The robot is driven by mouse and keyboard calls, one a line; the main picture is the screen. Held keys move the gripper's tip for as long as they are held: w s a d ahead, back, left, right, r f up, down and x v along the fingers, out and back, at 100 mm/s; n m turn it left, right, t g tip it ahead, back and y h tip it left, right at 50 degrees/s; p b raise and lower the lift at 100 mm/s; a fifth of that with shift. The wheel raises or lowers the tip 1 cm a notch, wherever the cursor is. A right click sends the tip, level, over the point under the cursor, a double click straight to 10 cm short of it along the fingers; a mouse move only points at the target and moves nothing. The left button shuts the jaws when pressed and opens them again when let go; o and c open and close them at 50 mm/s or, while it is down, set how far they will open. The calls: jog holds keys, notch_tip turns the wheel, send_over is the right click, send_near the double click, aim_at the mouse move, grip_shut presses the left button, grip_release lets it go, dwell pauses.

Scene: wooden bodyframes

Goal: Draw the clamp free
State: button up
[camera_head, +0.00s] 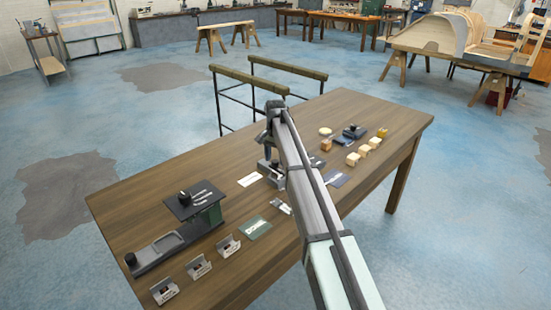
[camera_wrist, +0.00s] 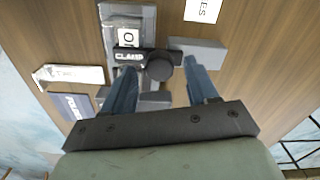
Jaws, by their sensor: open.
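The black clamp (camera_wrist: 131,56), marked "CLAMP", has a round dark knob (camera_wrist: 160,67) at its right end in the wrist view. It lies across a grey fixture (camera_wrist: 118,24) that holds a white label card. My gripper (camera_wrist: 159,68) is open, its two blue-grey fingers spread on either side of the knob. I cannot tell whether either finger touches it. In the head view my gripper (camera_head: 269,152) is over the middle of the table, just above the grey fixture (camera_head: 268,170). My arm hides part of the fixture, and I cannot make out the clamp there.
The wooden table (camera_head: 140,190) carries a black stand with a plate (camera_head: 195,200) at left and several grey holders (camera_head: 228,247) in front. Cards lie around, including a white one (camera_head: 250,179). Wooden blocks (camera_head: 353,158) and a black knobbed piece (camera_head: 354,131) sit at right.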

jog(key=shift+f, duration=0.2)
grip_shut()
dwell(0.5)
